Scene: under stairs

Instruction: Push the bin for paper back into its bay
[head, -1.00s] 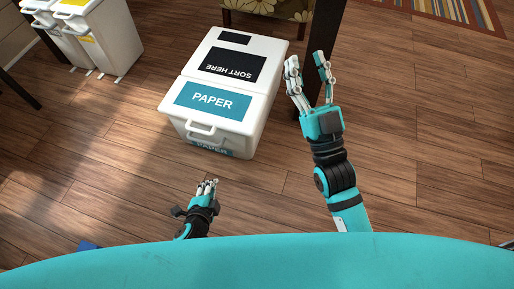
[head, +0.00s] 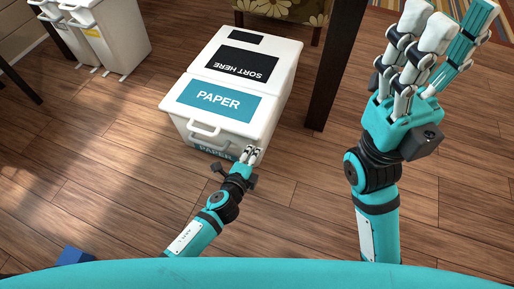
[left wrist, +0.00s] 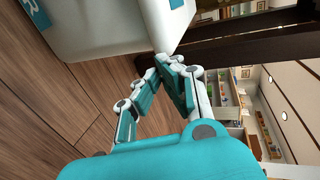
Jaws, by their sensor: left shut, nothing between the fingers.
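The white bin for paper (head: 178,118) stands upright on the wood floor in the middle of the head view, with a teal PAPER label and a front handle. Its black SORT HERE label is on the lid. My left gripper (head: 250,154) is shut and empty just in front of the bin's lower right front corner. In the left wrist view, the bin (left wrist: 110,28) is at the upper left, close to the shut fingertips (left wrist: 165,60); I cannot tell if they touch. My right gripper (head: 448,32) is open and empty, raised at the right. I cannot make out the bay.
Two other white bins (head: 118,35) stand at the upper left. A dark post (head: 335,65) stands right of the paper bin, and a flowered seat (head: 285,10) is behind it. A blue object (head: 75,257) lies at the lower left. The floor left of the bin is clear.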

